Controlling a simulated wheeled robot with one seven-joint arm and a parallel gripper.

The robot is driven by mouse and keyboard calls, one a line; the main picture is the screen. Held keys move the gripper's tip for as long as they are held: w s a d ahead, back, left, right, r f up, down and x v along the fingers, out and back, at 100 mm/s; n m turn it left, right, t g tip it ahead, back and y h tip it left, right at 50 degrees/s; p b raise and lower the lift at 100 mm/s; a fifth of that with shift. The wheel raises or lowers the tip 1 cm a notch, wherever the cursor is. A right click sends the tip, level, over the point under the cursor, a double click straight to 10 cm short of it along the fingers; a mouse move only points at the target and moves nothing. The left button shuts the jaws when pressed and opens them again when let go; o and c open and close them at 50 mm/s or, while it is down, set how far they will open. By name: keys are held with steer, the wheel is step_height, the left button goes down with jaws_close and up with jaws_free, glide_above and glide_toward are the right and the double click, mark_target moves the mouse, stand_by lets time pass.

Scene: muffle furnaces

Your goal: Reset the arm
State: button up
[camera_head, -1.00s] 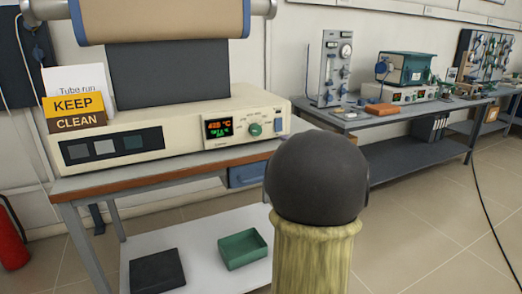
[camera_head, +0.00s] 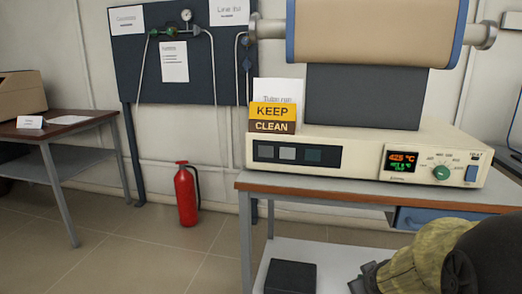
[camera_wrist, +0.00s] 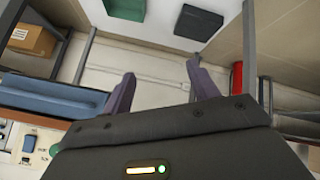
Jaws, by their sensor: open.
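My gripper (camera_wrist: 162,84) shows in the wrist view with its two purple fingers spread apart and nothing between them. Beyond the fingers are a white lower shelf (camera_wrist: 168,22), a pale wall and floor. In the head view, part of my arm, olive and black, fills the lower right corner. The cream furnace unit (camera_head: 350,158), with a lit display (camera_head: 402,161) and a green knob (camera_head: 441,173), stands on the bench behind my arm.
A blue drawer (camera_head: 440,215) hangs under the bench; it shows close on the left in the wrist view (camera_wrist: 50,97). A black box (camera_head: 291,277) lies on the lower shelf. A red extinguisher (camera_head: 187,195) stands on the floor, left of the bench. A side table (camera_head: 70,128) is at far left.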

steer(key=s+a+f+m+g+y, duration=0.2)
steer(key=s+a+f+g, duration=0.35)
steer(key=s+a, duration=0.6)
steer(key=w+p+v, duration=0.3)
steer(key=p+v, duration=1.4)
steer(key=p, duration=0.1)
steer(key=w+r+p+v, duration=0.1)
steer(key=w+p+v, duration=0.3)
steer(key=p+v, duration=1.4)
steer(key=shift+w+d+r+m, duration=0.2)
steer(key=shift+r+m, duration=0.1)
steer(key=shift+r, duration=0.05)
steer(key=shift+w, duration=0.1)
